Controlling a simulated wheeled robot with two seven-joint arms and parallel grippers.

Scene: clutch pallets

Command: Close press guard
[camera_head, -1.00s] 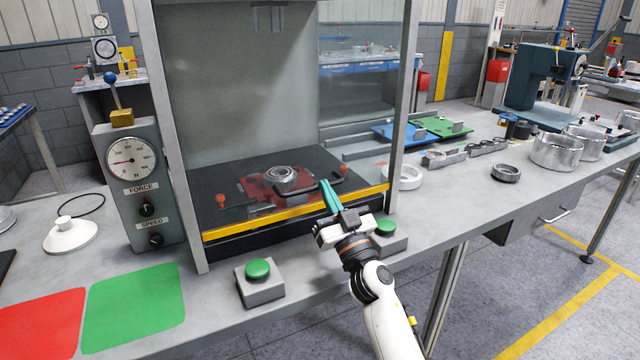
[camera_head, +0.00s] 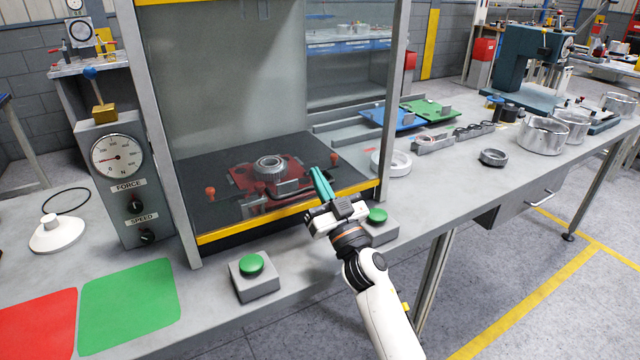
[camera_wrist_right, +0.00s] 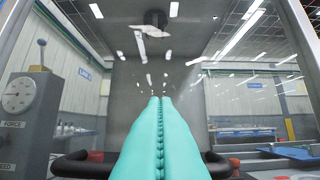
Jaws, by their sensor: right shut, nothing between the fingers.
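The press (camera_head: 161,130) stands open-framed with a clear front panel, the guard, which shows light reflections (camera_wrist_right: 165,30) in the right wrist view. A yellow strip (camera_head: 240,228) runs along the bottom front, and the guard looks lowered to it. A dark bar handle (camera_head: 290,194) crosses low in front of the red fixture (camera_head: 245,178); its ends show either side of my fingers in the right wrist view (camera_wrist_right: 72,166). My right gripper (camera_head: 320,182) is shut and empty, its teal fingers at the right part of the handle. Contact is unclear. My left gripper is out of view.
Two green push buttons, left (camera_head: 252,264) and right (camera_head: 377,215), stand on boxes before the press. A gauge panel (camera_head: 118,155) is at the left. Green mat (camera_head: 130,300) is clear.

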